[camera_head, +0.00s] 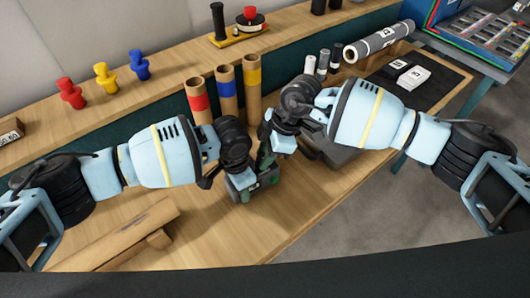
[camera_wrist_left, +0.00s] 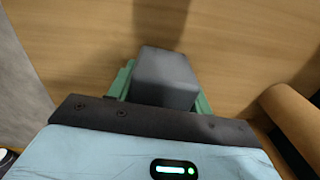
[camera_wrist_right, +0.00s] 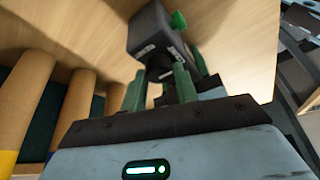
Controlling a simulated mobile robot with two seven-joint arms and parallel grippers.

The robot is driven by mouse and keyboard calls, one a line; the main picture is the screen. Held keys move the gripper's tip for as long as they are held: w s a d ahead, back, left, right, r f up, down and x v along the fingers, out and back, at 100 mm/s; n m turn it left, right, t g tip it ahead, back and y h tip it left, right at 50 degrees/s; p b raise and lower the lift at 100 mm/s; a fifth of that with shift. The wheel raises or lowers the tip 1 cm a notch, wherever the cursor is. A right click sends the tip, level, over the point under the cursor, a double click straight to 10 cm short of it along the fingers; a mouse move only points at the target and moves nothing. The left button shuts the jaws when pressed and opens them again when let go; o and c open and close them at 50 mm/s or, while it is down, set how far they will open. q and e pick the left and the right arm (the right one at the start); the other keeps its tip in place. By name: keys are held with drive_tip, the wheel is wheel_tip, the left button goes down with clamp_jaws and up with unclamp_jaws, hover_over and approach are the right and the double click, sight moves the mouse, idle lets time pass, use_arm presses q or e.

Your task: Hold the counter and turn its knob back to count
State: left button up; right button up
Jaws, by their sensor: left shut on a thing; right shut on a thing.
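The counter (camera_head: 240,185) is a small dark grey box just above the table in the middle of the head view. My left gripper (camera_wrist_left: 163,92) has its green fingers on both sides of the counter (camera_wrist_left: 166,72) and is shut on it. In the right wrist view the counter (camera_wrist_right: 152,30) shows labels on the side facing me. Its small knob (camera_wrist_right: 160,73) sits between the green fingers of my right gripper (camera_wrist_right: 160,80), which is shut on it. In the head view my right gripper (camera_head: 265,155) comes down from above; its fingers largely hide the knob.
Three tubes with red, blue and yellow bands (camera_head: 226,90) stand close behind my grippers. A wooden piece (camera_head: 125,235) lies at the front left. Pegs (camera_head: 105,77) and a stamp-like stand (camera_head: 238,32) are on the back ledge. The front middle of the table (camera_head: 270,225) is clear.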

drive_tip(key=o, duration=1)
drive_tip(key=v, duration=1.2)
use_arm(q)
drive_tip(key=o, duration=1.2)
wheel_tip(320, 180, up, 12)
drive_tip(key=shift+r, duration=0.1)
